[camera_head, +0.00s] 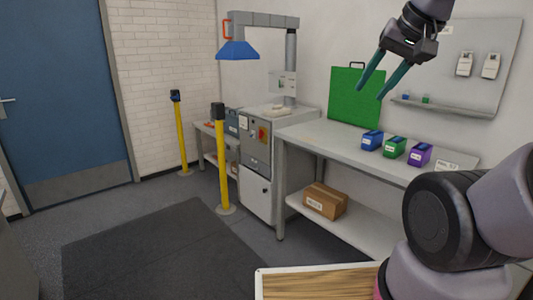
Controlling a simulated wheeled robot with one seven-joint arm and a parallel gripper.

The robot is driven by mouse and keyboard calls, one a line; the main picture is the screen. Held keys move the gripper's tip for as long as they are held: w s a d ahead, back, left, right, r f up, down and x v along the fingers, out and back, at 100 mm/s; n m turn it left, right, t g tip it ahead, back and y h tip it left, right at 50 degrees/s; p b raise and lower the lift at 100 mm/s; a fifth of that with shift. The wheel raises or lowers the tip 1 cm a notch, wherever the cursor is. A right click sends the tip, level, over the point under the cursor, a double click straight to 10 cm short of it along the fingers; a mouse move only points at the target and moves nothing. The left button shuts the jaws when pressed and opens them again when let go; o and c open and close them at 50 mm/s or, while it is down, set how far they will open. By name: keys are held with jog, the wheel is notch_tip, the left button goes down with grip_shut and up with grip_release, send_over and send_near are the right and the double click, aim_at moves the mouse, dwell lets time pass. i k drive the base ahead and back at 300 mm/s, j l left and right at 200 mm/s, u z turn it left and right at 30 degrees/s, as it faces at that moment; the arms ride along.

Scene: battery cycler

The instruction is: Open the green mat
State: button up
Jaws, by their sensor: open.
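The green mat (350,107) stands upright on the workbench, close to the back wall. It shows as a flat green panel with a dark handle at its top edge, and appears folded shut. My gripper (371,92) hangs from the upper right of the picture, with two teal fingers pointing down and to the left. The fingers are spread apart with nothing between them. They overlap the mat's right edge and upper right part in the picture; the distance between them and the mat cannot be told.
Blue, green and purple bins (395,147) stand on the workbench (315,135) right of the mat. A wall panel (480,85) with a small shelf is at the upper right. A carton (324,201) lies on the lower shelf.

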aim_at(346, 104)
jog(key=i+j+u, duration=0.15)
jog(key=i+u, duration=0.2)
jog(key=i, duration=0.55)
jog(key=i+l+u, duration=0.1)
jog(key=i+u, duration=0.25)
jog(key=i, duration=0.5)
jog(key=i+z, duration=0.2)
jog(key=i, duration=0.25)
jog(key=i+j+z, duration=0.15)
jog(key=i, duration=0.3)
